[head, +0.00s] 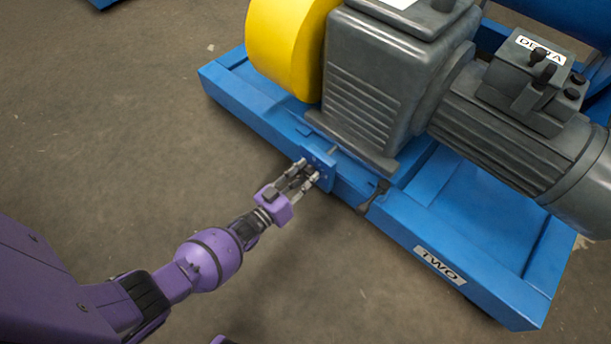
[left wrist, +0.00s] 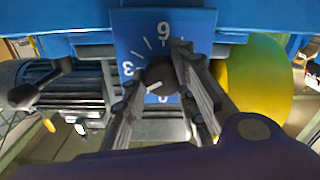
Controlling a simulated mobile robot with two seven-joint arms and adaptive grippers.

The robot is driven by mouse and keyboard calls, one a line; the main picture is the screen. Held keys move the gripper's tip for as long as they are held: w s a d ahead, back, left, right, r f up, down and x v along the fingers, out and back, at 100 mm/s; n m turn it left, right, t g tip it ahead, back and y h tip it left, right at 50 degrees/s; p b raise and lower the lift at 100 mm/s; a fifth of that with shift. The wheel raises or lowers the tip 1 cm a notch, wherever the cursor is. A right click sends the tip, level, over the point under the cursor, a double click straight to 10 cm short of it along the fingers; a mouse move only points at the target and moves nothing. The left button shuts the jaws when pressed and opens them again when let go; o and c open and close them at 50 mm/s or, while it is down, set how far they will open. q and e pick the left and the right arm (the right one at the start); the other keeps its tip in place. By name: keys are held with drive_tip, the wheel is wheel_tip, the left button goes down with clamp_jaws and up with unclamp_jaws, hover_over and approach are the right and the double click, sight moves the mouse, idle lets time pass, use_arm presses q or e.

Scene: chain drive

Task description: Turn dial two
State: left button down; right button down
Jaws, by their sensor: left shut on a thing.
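Dial two is a dark round knob (left wrist: 160,78) with a pale pointer mark, on a blue plate (left wrist: 137,30) with white tick marks and numbers, in the left wrist view. The pointer mark lies toward the lower left. The fingers hide part of the knob. My right gripper is not in view.
A grey gearbox (head: 375,80), a grey motor (head: 510,130) and a yellow guard (head: 285,45) stand on the blue base frame (head: 235,90). A dark lever (head: 374,196) sticks out right of the plate. The floor (head: 120,130) at left is clear.

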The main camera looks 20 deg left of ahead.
use_arm(q)
drive_tip(key=shift+s+d+n, duration=0.25)
drive_tip(key=shift+d+n, duration=0.05)
drive_tip(key=shift+d, duration=0.15)
drive_tip(key=c, duration=1.5)
unclamp_jaws()
drive_tip(key=shift+c, duration=0.2)
drive_tip(key=shift+a, duration=0.1)
drive_tip(key=shift+w+a, duration=0.1)
drive_tip(key=v, duration=1.2)
drive_tip(key=shift+r, duration=0.1)
